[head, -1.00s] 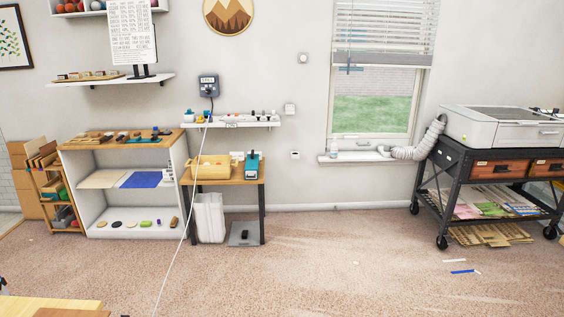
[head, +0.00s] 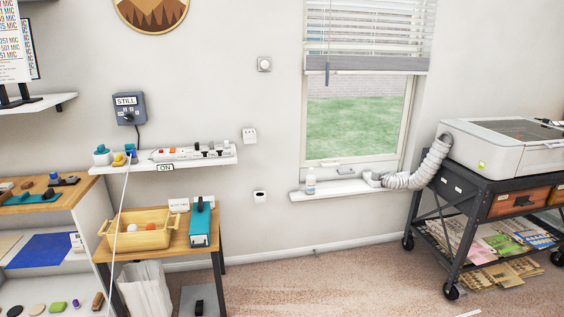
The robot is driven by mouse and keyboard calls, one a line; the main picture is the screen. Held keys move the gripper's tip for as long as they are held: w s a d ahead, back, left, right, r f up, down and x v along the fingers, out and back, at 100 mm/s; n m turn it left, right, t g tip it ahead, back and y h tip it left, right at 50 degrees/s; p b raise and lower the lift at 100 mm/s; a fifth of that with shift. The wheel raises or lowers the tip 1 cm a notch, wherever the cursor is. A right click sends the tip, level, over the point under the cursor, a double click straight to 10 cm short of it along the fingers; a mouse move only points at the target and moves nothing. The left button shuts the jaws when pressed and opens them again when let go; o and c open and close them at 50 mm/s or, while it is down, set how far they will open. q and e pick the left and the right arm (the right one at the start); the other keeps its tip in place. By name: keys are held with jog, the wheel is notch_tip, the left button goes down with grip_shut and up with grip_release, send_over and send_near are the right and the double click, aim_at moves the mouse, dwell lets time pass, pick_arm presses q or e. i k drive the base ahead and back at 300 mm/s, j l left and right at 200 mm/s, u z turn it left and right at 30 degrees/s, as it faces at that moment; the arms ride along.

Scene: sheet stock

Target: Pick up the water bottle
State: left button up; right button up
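A small clear bottle with a pale cap, which looks like the water bottle (head: 310,185), stands upright at the left end of the white window sill (head: 330,191). It is small in view, so its contents cannot be made out. Neither of my grippers shows in the head view.
A hose (head: 415,175) runs from the sill's right end to a grey machine (head: 505,145) on a black wheeled cart (head: 478,203). A small wooden table (head: 178,250) with a wooden basket (head: 140,232) stands at the left. The carpet (head: 350,285) below the window is clear.

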aim_at(311, 179)
jog(key=i+l+z, duration=0.2)
jog(key=i+z, duration=0.25)
jog(key=i, duration=0.6)
jog(key=i+j+z, duration=0.15)
jog(key=i+z, duration=0.25)
jog(key=i, duration=0.6)
